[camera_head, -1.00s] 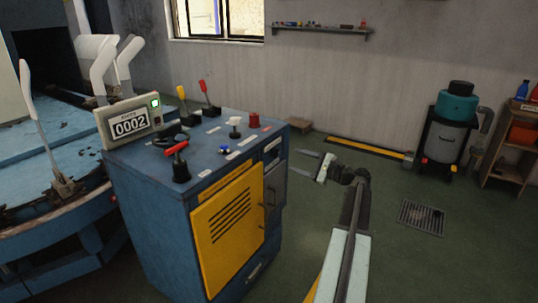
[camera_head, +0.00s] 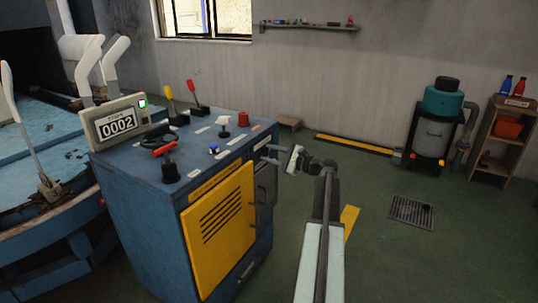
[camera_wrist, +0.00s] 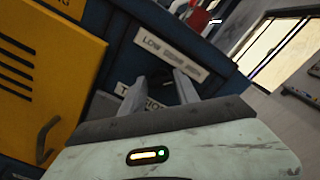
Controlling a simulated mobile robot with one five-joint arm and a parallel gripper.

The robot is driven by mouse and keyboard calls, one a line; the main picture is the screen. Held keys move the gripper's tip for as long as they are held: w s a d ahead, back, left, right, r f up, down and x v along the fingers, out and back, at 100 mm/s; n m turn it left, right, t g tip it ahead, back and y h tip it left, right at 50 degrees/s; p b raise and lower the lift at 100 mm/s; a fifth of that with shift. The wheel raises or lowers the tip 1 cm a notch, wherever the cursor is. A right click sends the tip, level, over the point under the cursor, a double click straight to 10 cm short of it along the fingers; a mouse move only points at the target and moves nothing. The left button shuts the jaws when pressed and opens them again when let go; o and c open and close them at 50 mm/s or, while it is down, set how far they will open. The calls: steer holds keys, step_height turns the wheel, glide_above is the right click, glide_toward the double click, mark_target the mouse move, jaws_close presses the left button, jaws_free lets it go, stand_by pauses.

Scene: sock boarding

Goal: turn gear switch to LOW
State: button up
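The blue control cabinet (camera_head: 150,215) stands left of centre in the head view. A white label that appears to read LOW, a blurred word and HIGH (camera_wrist: 171,53) is on the cabinet's dark face in the wrist view. The gear switch itself is not clearly visible; a dark area below that label lies between my fingers. My gripper (camera_head: 267,154) is beside the upper right part of the cabinet. In the wrist view my gripper (camera_wrist: 160,76) has its fingers apart, pointing at the face just below the label. I see nothing held; contact cannot be told.
A yellow door (camera_head: 219,230) with a handle is on the cabinet front. Red (camera_head: 165,148) and yellow levers, knobs and a 0002 counter (camera_head: 115,125) are on top. Open green floor lies to the right, before a teal-topped vacuum (camera_head: 434,130) and a wooden shelf (camera_head: 497,135).

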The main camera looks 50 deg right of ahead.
steer(key=c, duration=0.5)
steer(key=shift+w+a, duration=0.1)
steer(key=shift+a, duration=0.1)
jaws_close()
steer(key=shift+d, duration=0.15)
steer(key=shift+n, duration=0.4)
steer(key=n, duration=0.3)
steer(key=shift+f+n, duration=0.1)
steer(key=shift+n, duration=0.2)
steer(key=n, duration=0.4)
steer(key=shift+n, duration=0.3)
steer(key=n, duration=0.4)
steer(key=shift+s+f+n, duration=0.15)
steer(key=shift+s+n, duration=0.05)
steer(key=shift+n, duration=2.2)
